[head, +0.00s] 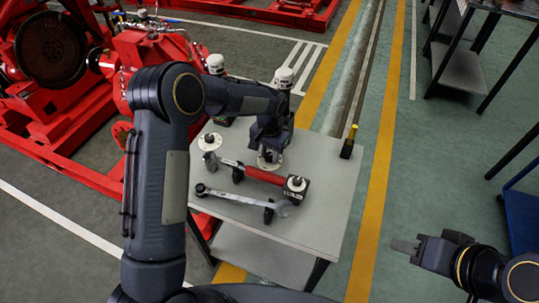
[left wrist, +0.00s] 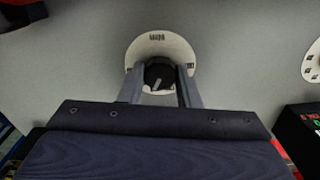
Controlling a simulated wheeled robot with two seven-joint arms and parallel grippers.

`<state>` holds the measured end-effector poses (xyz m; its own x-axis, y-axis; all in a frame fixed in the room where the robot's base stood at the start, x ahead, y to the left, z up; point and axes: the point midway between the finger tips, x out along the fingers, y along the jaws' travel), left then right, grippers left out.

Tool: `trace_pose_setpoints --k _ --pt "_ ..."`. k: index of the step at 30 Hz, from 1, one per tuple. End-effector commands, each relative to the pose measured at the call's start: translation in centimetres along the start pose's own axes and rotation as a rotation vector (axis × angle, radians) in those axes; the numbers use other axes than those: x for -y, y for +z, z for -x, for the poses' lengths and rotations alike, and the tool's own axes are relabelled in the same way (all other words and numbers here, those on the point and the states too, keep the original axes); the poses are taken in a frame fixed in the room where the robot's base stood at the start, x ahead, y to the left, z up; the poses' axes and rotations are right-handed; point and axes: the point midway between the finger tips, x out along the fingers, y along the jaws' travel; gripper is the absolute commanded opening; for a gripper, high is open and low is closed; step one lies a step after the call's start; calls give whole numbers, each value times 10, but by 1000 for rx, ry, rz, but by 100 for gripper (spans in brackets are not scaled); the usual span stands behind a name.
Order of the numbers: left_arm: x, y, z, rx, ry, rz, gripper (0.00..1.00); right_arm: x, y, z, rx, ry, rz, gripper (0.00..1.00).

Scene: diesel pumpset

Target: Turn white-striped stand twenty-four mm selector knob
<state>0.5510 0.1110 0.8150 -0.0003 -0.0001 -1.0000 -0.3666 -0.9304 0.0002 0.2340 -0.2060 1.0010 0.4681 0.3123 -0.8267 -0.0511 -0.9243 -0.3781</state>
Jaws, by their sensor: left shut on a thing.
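A white round stand (left wrist: 160,44) with small dark marks shows at the top centre of the left wrist view. A black knob (left wrist: 158,75) with a pale stripe sits on it. My left gripper (left wrist: 159,88) has one finger on each side of the knob and is shut on it. In the head view my left gripper (head: 269,151) points down over the same white stand (head: 268,163) on the grey table (head: 325,200); the knob is hidden there. My right gripper (head: 404,246) is at the lower right, away from the table; its finger gap cannot be made out.
Another white round stand (head: 210,141) is left of my gripper. A yellow-topped black object (head: 349,142) stands at the right edge. Red machinery (head: 60,130) is on the left.

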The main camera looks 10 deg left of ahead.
Motion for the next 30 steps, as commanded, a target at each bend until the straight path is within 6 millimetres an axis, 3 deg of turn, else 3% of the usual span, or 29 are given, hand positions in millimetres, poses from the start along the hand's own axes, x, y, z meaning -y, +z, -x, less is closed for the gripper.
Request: trace_pose_setpoints --k 15,30 --pt "0 0 0 -1 1 -354 7 -3 3 -7 0 0 0 36" --pt "0 0 1 -1 -1 -430 7 -3 4 -7 0 0 0 36"
